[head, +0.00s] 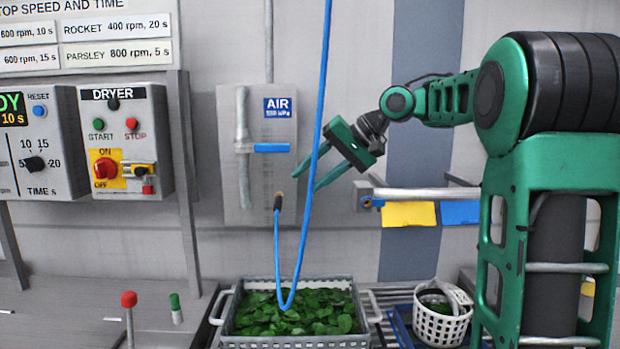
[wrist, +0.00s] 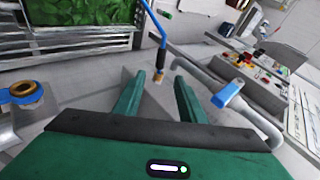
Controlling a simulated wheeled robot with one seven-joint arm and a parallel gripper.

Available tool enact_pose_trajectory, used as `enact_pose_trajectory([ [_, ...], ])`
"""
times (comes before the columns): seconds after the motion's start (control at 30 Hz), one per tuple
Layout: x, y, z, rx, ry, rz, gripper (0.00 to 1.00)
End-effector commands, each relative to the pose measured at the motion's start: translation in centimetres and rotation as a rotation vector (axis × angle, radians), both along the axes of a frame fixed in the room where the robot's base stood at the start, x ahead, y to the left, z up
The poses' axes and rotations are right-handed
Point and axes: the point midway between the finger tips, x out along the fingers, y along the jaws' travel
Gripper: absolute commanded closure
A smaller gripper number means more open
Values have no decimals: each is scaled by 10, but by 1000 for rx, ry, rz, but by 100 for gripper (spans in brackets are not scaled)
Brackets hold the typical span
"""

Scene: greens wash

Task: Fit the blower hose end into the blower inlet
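The blue hose (head: 276,245) hangs from above, loops down to the greens and rises again. Its end (head: 278,202), a black sleeve with a brass tip, points up in front of the AIR panel. My gripper (head: 308,183) is open and empty, up and right of the hose end. In the wrist view the hose end (wrist: 161,60) shows beyond and between the open fingertips (wrist: 159,77), not gripped. A brass fitting with a blue collar (wrist: 22,92), possibly the blower inlet, is at left in the wrist view. It seems to match the small fitting (head: 367,203) on the rail in the head view.
The AIR panel (head: 236,195) carries a grey pipe and a blue valve handle (head: 271,148). A metal rail (head: 425,193) with yellow and blue tags runs right of my gripper. A grey crate of greens (head: 298,341) and a white basket (head: 440,328) stand below.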

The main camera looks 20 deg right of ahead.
Motion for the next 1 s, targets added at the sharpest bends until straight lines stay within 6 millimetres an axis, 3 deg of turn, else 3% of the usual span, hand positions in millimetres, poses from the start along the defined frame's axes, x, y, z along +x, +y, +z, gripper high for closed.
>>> enact_pose_trajectory([
  [0.5,39,46,-54,-1,3,3,63],
  [1.0,47,54,-64,-2,1,2,63],
])
